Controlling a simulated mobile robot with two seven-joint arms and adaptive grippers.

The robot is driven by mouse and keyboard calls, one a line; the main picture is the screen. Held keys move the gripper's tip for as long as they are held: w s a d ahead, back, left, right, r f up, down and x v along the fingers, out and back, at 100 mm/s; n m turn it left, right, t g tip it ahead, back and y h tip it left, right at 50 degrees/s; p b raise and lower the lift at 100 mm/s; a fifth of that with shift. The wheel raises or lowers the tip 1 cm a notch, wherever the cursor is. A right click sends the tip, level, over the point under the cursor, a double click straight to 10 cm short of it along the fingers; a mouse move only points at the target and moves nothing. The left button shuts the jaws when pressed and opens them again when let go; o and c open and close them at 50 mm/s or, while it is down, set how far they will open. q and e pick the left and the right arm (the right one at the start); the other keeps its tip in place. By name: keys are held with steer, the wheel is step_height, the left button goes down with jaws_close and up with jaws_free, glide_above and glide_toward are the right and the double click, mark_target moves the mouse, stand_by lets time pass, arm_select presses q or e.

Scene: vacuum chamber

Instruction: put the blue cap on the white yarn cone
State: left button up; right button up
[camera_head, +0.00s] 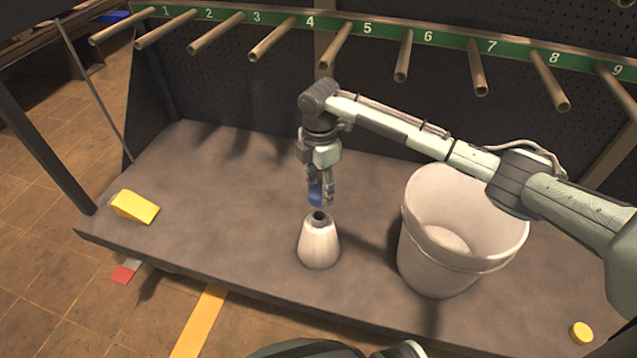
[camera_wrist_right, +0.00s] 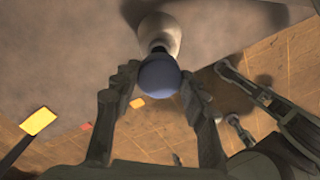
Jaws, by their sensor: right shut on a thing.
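The white yarn cone (camera_head: 319,244) stands upright on the grey table, its narrow dark top pointing up. My right gripper (camera_head: 320,196) is above the cone, pointing down, and is shut on the blue cap (camera_head: 315,193). The cap appears a little above the cone's top, and in the head view a small gap seems to show. In the right wrist view the blue cap (camera_wrist_right: 159,75) sits between the two fingers, with the cone (camera_wrist_right: 160,35) just beyond it. The cap hides part of the cone's tip there. My left gripper is not clearly seen.
A large white bucket (camera_head: 416,262) stands on the table right of the cone. A yellow wedge (camera_head: 135,207) lies at the table's left end and a yellow disc (camera_head: 581,332) at the right. Numbered pegs (camera_head: 334,46) project from the back rack above.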

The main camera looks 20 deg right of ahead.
steer(key=shift+r+p, duration=0.1)
steer(key=shift+p, duration=0.45)
steer(key=shift+f, duration=0.2)
step_height(320, 180, down, 4)
steer(key=shift+w+r+b, duration=0.1)
steer(key=shift+r+b, duration=0.05)
steer(key=shift+b, duration=0.6)
steer(key=shift+f+b, duration=0.35)
steer(key=shift+f, duration=0.6)
arm_select(q)
step_height(320, 180, up, 2)
steer(key=shift+w+a+r, duration=0.1)
steer(key=shift+r, duration=0.15)
steer(key=shift+r, duration=0.2)
steer(key=shift+r+p, duration=0.25)
steer(key=shift+p, duration=0.25)
steer(key=shift+r, duration=0.1)
